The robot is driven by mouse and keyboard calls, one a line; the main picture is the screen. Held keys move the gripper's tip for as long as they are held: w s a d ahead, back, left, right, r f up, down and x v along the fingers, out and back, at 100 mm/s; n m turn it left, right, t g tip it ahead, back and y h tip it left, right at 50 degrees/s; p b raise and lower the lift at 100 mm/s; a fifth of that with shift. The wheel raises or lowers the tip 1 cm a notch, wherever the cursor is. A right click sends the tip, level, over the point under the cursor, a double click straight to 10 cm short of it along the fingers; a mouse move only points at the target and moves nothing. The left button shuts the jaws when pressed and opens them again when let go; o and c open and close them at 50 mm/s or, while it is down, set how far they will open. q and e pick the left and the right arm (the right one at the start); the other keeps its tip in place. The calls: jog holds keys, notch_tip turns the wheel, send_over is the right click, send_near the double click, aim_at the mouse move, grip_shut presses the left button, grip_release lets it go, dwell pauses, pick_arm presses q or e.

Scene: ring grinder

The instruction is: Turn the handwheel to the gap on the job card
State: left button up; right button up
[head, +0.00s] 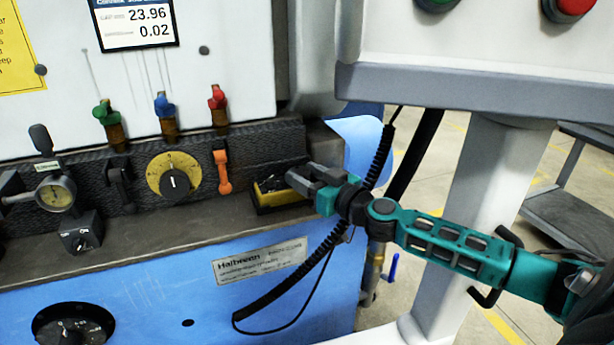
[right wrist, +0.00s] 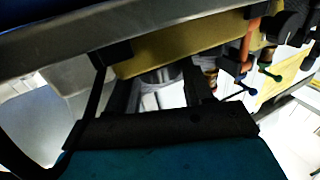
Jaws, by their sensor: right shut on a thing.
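My right gripper (head: 300,180) reaches in from the right to a yellow box with dark contents (head: 268,197) at the right end of the machine ledge. Its jaws are shut at the box's right end; the exact contact is hidden. In the right wrist view a yellow surface (right wrist: 180,45) lies across the ends of the fingers. A black knob (head: 72,332) on the blue front is cut off at the lower left. A yellow dial with a black knob (head: 174,181) sits on the ledge's back panel. I cannot tell which is the handwheel. A white display (head: 140,24) reads 23.96 and 0.02. My left gripper is out of view.
Green (head: 106,112), blue (head: 164,105) and red (head: 217,97) valve levers stand above the ledge, with an orange lever (head: 222,172) below. A dial gauge (head: 55,192) stands left. A coiled black cable (head: 290,283) hangs beneath my right arm. A grey control box (head: 450,85) overhangs it.

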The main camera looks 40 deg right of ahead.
jog(key=shift+a+r+h+p, duration=0.1)
jog(key=shift+r+h+p, duration=0.25)
jog(key=shift+p, duration=0.6)
jog(key=m+h+p, duration=0.1)
jog(key=p, duration=0.1)
jog(key=m+h+p, duration=0.1)
jog(key=h+p, duration=0.1)
jog(key=shift+a+p, duration=0.25)
jog(key=shift+p, duration=0.1)
jog(key=shift+a+f+m+h+p, duration=0.1)
jog(key=shift+m+h+p, duration=0.2)
jog(key=shift+m+h, duration=0.4)
jog(key=shift+a+f+m+h, duration=0.15)
jog(key=shift+m+h, duration=0.25)
jog(key=shift+h, duration=0.25)
jog(key=m+h, duration=0.1)
jog(key=m+g+h, duration=0.1)
jog(key=h, duration=0.1)
jog(key=m+g+h, duration=0.1)
jog(key=shift+w+a+f+h, duration=0.1)
jog(key=shift+w+a+h, duration=0.05)
jog(key=shift+a+h, duration=0.15)
jog(key=shift+w+m+g+h, duration=0.1)
jog(key=shift+m+g+h, duration=0.8)
jog(key=shift+h, duration=0.4)
jog(key=shift+m+h, duration=0.3)
